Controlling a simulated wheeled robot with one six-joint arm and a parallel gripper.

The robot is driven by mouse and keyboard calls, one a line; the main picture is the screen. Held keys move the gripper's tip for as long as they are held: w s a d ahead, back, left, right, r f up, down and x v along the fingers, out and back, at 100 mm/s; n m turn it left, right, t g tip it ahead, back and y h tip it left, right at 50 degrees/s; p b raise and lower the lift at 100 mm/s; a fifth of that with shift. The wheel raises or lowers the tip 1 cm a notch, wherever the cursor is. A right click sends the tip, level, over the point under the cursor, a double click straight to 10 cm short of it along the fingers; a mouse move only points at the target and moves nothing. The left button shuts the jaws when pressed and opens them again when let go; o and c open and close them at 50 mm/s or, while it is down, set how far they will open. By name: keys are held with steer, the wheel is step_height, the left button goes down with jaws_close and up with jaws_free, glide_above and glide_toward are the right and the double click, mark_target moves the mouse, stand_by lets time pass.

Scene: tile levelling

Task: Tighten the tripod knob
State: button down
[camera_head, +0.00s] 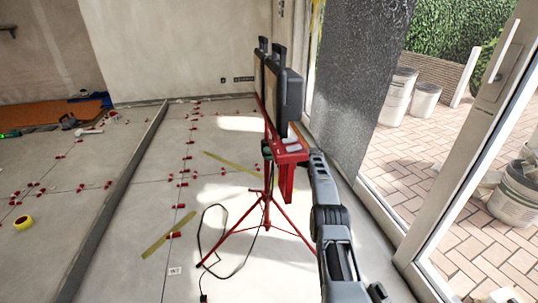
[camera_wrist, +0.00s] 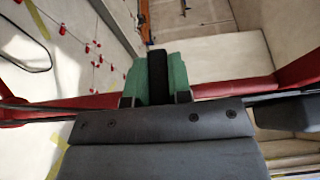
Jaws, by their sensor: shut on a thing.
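The red tripod (camera_head: 266,185) stands on the tiled floor in the head view, its legs spread and its red top bearing black cases. My arm reaches in from the lower right to the tripod's upper part. In the wrist view the green pads of my gripper (camera_wrist: 158,72) are closed on both sides of a black piece, which looks like the tripod knob (camera_wrist: 158,85). In the head view my gripper (camera_head: 267,149) is small and dark beside the tripod's column, just under the red top. The knob cannot be made out there.
A black case (camera_head: 290,95) sits on the tripod. A black cable (camera_head: 215,240) lies by its legs. Red levelling clips dot the tiles, with yellow strips (camera_head: 168,234) and a tape roll (camera_head: 23,223). A glass door frame (camera_head: 455,170) stands at the right, with buckets outside.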

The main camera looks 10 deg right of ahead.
steer(key=c, duration=1)
jaws_free()
steer(key=shift+c, duration=0.2)
steer(key=shift+d, duration=0.1)
steer(key=p+v, duration=0.3)
steer(key=v, duration=1)
steer(key=shift+s+d, duration=0.2)
steer(key=shift+d, duration=0.1)
